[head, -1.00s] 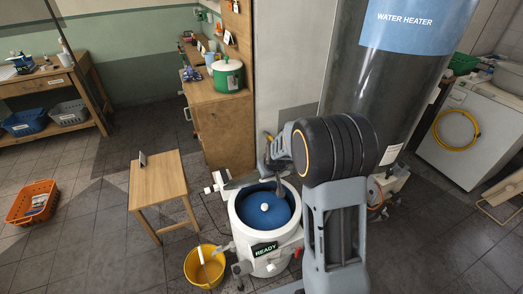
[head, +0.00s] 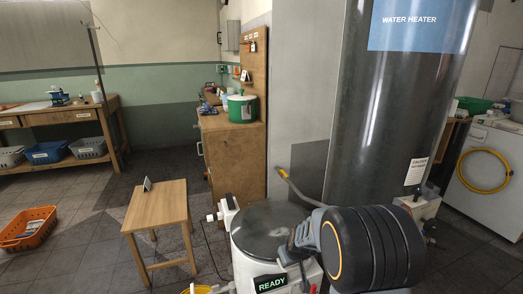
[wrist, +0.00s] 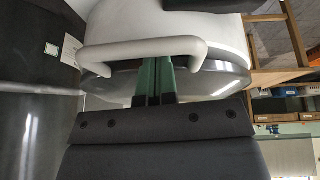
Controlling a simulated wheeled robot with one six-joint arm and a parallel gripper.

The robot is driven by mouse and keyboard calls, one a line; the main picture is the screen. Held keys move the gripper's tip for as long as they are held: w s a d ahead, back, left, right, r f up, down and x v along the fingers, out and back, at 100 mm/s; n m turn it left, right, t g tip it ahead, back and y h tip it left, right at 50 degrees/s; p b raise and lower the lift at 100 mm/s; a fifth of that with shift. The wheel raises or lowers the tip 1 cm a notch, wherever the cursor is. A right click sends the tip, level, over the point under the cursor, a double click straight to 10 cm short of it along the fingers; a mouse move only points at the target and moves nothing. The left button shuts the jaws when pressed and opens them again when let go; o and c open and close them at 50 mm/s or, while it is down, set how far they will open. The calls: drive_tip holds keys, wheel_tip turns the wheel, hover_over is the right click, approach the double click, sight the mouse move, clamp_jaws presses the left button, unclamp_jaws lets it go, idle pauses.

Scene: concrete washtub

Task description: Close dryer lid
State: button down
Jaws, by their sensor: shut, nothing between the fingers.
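The dryer (head: 245,262) is a white round tub with a lit READY panel (head: 271,284) at the front centre of the head view. Its grey round lid (head: 268,217) lies flat across the top and hides the inside. I cannot tell whether it is fully flush. In the wrist view the lid's grey rim (wrist: 225,82) shows with the white tub above it in the picture, and a pale bar handle (wrist: 140,47) crosses it. My gripper (wrist: 153,68) has its green fingers shut and empty, close at the lid's rim by the handle; contact is unclear. In the head view my arm hides the fingers.
The tall water heater (head: 385,120) stands close behind the dryer. A small wooden table (head: 158,207) is to the left, with a yellow bucket (head: 197,290) at the bottom edge. A wooden cabinet (head: 230,155) stands behind. Floor at left holds an orange basket (head: 28,230).

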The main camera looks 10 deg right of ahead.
drive_tip(key=shift+f, duration=0.65)
drive_tip(key=shift+r, duration=0.1)
drive_tip(key=p+v, duration=0.2)
drive_tip(key=v, duration=0.3)
drive_tip(key=shift+s+p, duration=0.1)
drive_tip(key=shift+p, duration=0.2)
drive_tip(key=s+r, duration=0.2)
drive_tip(key=s, duration=0.7)
drive_tip(key=s+a+r+p, duration=0.2)
drive_tip(key=r+p, duration=0.7)
drive_tip(key=r, duration=0.3)
drive_tip(key=s+a+r+m+g+p, duration=0.1)
drive_tip(key=s+a+r+p, duration=0.1)
drive_tip(key=r+p, duration=0.7)
drive_tip(key=s+a+r+p, duration=0.2)
drive_tip(key=r+p, duration=0.6)
drive_tip(key=r, duration=0.8)
drive_tip(key=shift+s+a+p, duration=0.3)
drive_tip(key=shift+s+p, duration=0.1)
drive_tip(key=shift+s, duration=0.45)
